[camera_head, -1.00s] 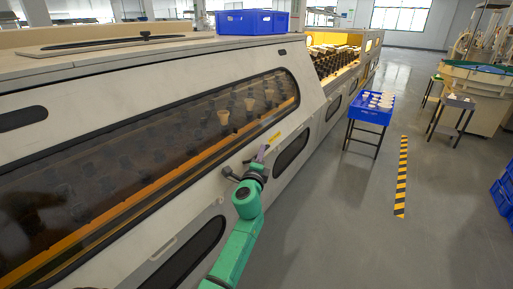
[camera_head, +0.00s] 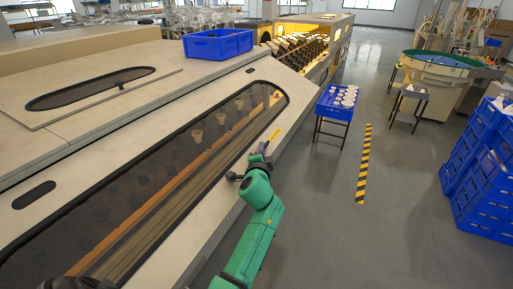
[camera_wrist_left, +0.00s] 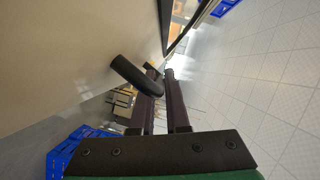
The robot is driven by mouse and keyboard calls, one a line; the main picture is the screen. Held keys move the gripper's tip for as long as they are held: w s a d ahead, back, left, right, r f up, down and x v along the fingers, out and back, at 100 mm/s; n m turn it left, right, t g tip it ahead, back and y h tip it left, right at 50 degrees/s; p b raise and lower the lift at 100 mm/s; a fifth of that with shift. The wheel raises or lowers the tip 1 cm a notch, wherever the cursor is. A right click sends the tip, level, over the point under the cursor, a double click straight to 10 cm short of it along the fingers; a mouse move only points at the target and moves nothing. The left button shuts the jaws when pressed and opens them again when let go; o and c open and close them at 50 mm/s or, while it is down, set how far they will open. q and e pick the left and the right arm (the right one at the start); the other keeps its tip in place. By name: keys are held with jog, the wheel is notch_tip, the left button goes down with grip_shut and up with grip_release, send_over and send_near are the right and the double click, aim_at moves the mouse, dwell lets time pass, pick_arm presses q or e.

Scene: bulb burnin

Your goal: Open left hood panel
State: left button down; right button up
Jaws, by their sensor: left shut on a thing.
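The left hood panel (camera_head: 75,190) is a cream sloping cover with a long dark window (camera_head: 165,185) on the left in the head view. Cups and an orange strip show through the window. My left gripper (camera_head: 259,159) is at the panel's lower right edge, shut on its black handle (camera_head: 234,177). In the left wrist view the handle (camera_wrist_left: 126,70) sticks out from the pale panel (camera_wrist_left: 60,60) to the dark fingers (camera_wrist_left: 160,101). The exact contact between fingers and handle is partly hidden. My right gripper is not in view.
A blue crate (camera_head: 213,46) stands on the machine's top. A blue tray of white parts (camera_head: 336,103) stands on a table to the right. Stacked blue crates (camera_head: 478,165) are at the far right. The grey floor (camera_head: 330,235) right of my left arm is clear.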

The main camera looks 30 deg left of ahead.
pick_arm(q)
jog(key=shift+d+r+p, duration=0.15)
jog(key=shift+r+p, duration=0.2)
jog(key=shift+r, duration=0.3)
jog(key=shift+d+r+p, duration=0.15)
jog(key=shift+r+p, duration=0.2)
jog(key=shift+r, duration=0.3)
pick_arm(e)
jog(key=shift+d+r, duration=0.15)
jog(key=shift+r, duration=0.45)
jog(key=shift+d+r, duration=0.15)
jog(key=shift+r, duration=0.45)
pick_arm(q)
jog(key=c, duration=0.9)
grip_release()
jog(key=shift+f, duration=0.1)
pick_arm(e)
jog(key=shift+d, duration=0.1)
